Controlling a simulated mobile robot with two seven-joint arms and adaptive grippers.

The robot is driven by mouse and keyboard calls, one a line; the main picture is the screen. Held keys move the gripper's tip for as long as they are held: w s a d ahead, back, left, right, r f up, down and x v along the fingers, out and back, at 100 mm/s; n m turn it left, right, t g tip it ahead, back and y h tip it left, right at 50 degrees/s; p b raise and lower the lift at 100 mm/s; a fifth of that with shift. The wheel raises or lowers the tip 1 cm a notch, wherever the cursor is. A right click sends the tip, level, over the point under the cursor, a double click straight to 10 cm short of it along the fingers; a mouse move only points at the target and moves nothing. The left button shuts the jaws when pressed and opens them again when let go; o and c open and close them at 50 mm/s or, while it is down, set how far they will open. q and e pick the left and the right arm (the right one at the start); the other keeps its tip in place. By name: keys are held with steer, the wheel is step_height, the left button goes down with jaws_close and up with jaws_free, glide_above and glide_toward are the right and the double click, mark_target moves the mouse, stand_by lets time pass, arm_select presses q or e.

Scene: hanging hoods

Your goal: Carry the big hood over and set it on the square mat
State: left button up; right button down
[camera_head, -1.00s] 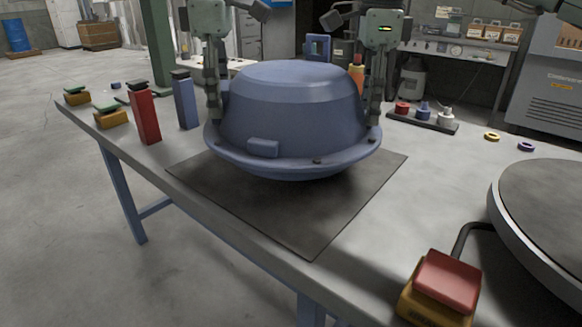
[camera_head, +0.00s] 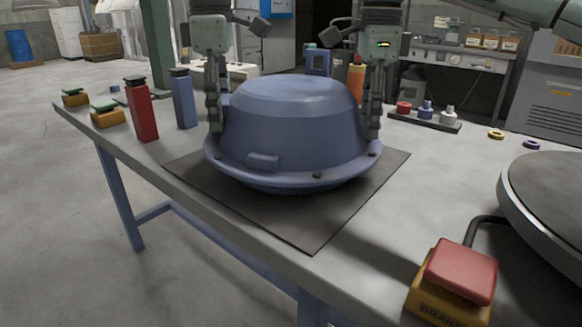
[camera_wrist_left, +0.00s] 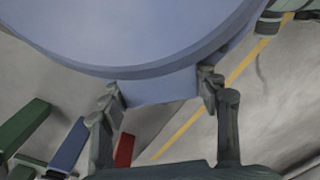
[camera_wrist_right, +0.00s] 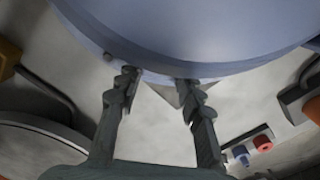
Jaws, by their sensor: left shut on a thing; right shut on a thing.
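The big hood (camera_head: 290,120) is a blue dome with a wide rim. It is over the dark square mat (camera_head: 310,225) on the table, and looks roughly level. Whether its underside touches the mat is hard to tell. My left gripper (camera_head: 214,125) is shut on the hood's left side, and the left wrist view (camera_wrist_left: 160,92) shows its fingers at a tab on the rim. My right gripper (camera_head: 374,130) is shut on the hood's right side; the right wrist view (camera_wrist_right: 160,80) shows its fingers at the rim. The mat's far part is hidden by the hood.
A red post (camera_head: 141,110) and a blue post (camera_head: 184,99) stand left of the hood. A round turntable (camera_head: 555,195) and a red-topped button box (camera_head: 455,280) are at the right. A rack with coloured knobs (camera_head: 425,118) lies behind right.

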arm_select(q)
steer(key=shift+s+d+f+b, duration=0.1)
steer(key=shift+d+f+b, duration=0.25)
steer(key=shift+d, duration=0.2)
arm_select(e)
steer(key=shift+a+f, duration=0.35)
steer(key=shift+a, duration=0.2)
arm_select(q)
steer(key=o, duration=1.5)
steer(key=shift+c, duration=0.2)
arm_select(e)
steer(key=c, duration=1.4)
jaws_free()
arm_select(q)
steer(key=o, duration=0.4)
arm_select(e)
steer(key=o, duration=0.4)
steer(key=shift+s, duration=0.1)
steer(key=shift+d, duration=0.1)
arm_select(q)
steer(key=r, duration=1)
steer(key=shift+a+r, duration=0.25)
steer(key=shift+r, duration=0.1)
arm_select(e)
steer(key=shift+d, duration=0.2)
arm_select(q)
steer(key=shift+r, duration=0.55)
steer(key=shift+a, duration=0.1)
arm_select(e)
step_height(320, 180, up, 12)
